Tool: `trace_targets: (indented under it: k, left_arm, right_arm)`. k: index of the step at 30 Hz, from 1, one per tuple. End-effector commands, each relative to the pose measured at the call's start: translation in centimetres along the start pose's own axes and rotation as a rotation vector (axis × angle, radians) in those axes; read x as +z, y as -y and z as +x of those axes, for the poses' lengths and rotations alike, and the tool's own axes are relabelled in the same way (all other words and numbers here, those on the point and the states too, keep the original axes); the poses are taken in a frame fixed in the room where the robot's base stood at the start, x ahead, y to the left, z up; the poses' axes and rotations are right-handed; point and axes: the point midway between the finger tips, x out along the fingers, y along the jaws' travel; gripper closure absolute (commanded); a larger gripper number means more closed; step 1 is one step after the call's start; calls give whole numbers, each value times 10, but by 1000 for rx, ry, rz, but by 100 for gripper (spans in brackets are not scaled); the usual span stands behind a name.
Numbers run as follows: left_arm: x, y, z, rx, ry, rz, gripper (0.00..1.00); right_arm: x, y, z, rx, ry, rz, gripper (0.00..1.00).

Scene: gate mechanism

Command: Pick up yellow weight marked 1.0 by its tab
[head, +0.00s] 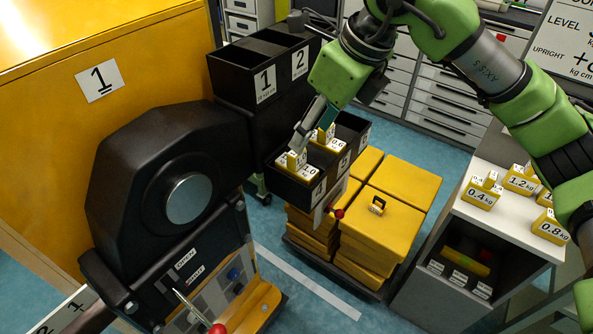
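A yellow weight (291,163) with a raised tab and white labels sits in the front compartment of a black divided bin (291,188). Its marking is too small to read surely; it may be 1.0. A second yellow weight (326,141) sits in the compartment behind it. My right gripper (303,138) points down at the front weight, with its fingertips close to the tab. I cannot tell whether it touches the tab or whether the fingers are open or shut. My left gripper is not in view.
Black bins labelled 1 and 2 (262,60) stand behind. Yellow cases (385,225) are stacked right of the bin. A large black mechanism (150,170) fills the left.

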Motion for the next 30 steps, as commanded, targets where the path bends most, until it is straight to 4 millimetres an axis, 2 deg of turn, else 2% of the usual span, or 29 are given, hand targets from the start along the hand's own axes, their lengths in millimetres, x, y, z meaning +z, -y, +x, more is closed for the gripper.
trace_targets:
  k: [4, 9, 13, 21, 24, 30]
  left_arm:
    - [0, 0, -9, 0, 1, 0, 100]
    - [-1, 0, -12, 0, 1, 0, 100]
    - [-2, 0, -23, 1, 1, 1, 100]
    - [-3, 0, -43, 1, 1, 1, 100]
    - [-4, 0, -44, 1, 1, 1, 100]
    - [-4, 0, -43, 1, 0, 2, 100]
  right_arm:
    - [0, -1, 23, 3, -2, -1, 54]
    - [1, -1, 34, 2, 1, -2, 54]
    - [3, -2, 43, 4, -1, -2, 54]
    - [5, -3, 78, 4, 0, 0, 54]
    - [4, -3, 85, 3, 1, -2, 54]
    - [4, -3, 86, 2, 2, -2, 54]
